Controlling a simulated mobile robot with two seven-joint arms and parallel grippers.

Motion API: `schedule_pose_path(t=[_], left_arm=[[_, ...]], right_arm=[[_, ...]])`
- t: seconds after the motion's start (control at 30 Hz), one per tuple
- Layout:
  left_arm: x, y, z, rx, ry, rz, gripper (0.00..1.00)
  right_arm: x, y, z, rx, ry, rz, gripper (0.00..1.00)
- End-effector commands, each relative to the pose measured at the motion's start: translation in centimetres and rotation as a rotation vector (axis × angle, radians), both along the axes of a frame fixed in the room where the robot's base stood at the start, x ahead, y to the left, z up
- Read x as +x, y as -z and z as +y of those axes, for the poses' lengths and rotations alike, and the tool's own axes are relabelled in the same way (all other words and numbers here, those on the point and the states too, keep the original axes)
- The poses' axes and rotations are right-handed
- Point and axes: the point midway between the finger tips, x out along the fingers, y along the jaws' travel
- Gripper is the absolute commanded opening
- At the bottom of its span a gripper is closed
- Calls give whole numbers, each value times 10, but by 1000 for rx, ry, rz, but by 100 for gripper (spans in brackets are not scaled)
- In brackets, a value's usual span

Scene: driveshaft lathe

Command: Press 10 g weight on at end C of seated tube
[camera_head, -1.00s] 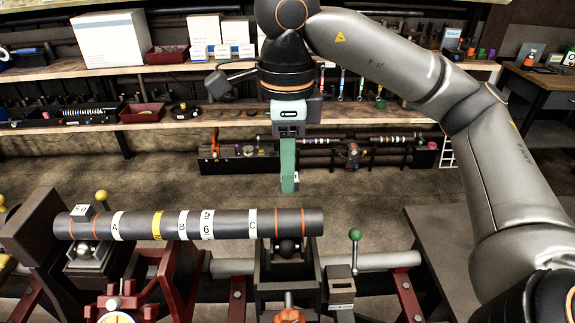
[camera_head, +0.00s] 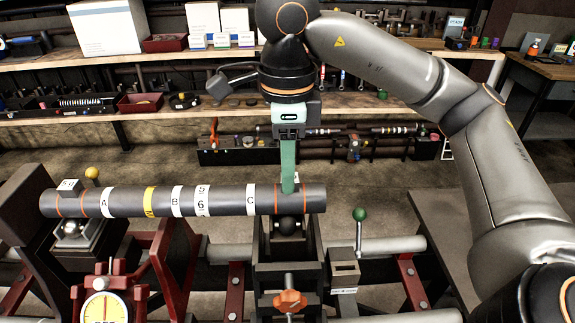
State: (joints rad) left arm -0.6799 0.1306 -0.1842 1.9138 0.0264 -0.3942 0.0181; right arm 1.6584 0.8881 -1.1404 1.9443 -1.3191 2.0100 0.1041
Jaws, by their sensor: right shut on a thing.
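The dark grey tube (camera_head: 228,200) lies level across the stands, with white bands lettered A, B and C, a yellow band and orange rings. Its C end is on the right, over a ball support (camera_head: 287,226). My right gripper (camera_head: 287,188) points down with its green fingers at the tube, between the C band and the right end. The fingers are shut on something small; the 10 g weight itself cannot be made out. A small pale tag-like piece (camera_head: 68,185) sits on the tube's left end. My left gripper is not in view.
A yellow dial gauge (camera_head: 104,306) stands in front at the left. An orange knob (camera_head: 290,302) and a green-knobbed lever (camera_head: 360,215) are near the C end. Red stands hold the rails. Shelves (camera_head: 150,60) with boxes and tools stand behind.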

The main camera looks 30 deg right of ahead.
Motion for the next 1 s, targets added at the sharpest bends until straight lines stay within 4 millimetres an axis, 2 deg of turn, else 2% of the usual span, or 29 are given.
schedule_pose_path(t=[0.77,0.8,1.0], left_arm=[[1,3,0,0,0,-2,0],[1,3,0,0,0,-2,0],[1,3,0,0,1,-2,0]], right_arm=[[0,5,0,0,0,0,0],[0,5,0,0,0,0,31],[0,5,0,0,0,0,53]])
